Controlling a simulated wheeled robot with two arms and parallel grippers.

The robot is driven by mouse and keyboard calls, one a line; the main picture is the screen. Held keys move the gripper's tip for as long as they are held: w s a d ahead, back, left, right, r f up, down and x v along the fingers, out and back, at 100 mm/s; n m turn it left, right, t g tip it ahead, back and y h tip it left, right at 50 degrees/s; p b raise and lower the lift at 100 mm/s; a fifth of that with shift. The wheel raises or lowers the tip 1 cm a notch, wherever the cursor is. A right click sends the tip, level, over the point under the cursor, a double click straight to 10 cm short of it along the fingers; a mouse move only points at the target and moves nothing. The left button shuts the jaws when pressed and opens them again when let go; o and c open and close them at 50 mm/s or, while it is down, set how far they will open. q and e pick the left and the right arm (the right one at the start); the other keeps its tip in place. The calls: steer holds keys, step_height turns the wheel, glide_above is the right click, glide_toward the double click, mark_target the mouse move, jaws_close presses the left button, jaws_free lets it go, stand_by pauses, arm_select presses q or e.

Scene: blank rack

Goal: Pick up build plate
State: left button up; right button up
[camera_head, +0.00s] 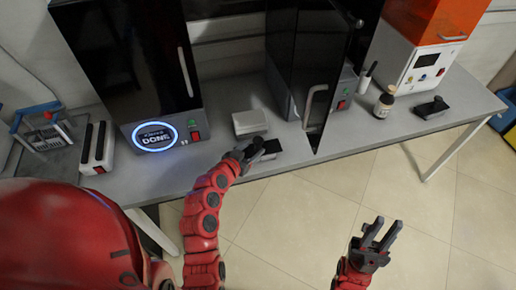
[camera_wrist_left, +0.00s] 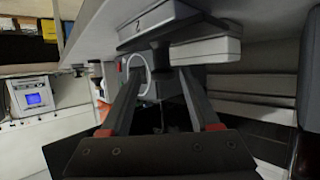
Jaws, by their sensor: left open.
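A build plate (camera_head: 270,148), dark in the head view, lies near the front edge of the grey table. In the left wrist view, the build plate (camera_wrist_left: 150,24) appears as a flat grey slab marked "2" with a dark block on it. My left gripper (camera_head: 252,148) is at the plate's left side. In the left wrist view, its open fingers (camera_wrist_left: 160,76) point toward the dark block; contact cannot be told. My right gripper (camera_head: 382,232) is open and empty over the floor, in front of the table.
A pale box (camera_head: 249,122) sits just behind the plate. A printer with a lit "DONE" display (camera_head: 155,137) stands to the left, and an open dark door (camera_head: 322,88) to the right. A bottle (camera_head: 384,103) and another dark item (camera_head: 431,107) are further right.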

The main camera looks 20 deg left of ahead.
mark_target(256, 146)
arm_select(q)
steer(key=shift+w+f, duration=0.1)
steer(key=shift+w, duration=0.15)
steer(key=shift+w+d+f+p, duration=0.1)
steer(key=shift+w+p, duration=0.2)
steer(key=shift+w, duration=0.05)
steer(key=p+x, duration=0.1)
steer(key=x, duration=0.2)
steer(key=shift+w+f+p, duration=0.25)
steer(key=shift+f+p, duration=0.1)
steer(key=shift+f, duration=0.05)
steer(key=shift+w+f, duration=0.3)
steer(key=shift+c, duration=0.3)
jaws_close()
stand_by(0.4)
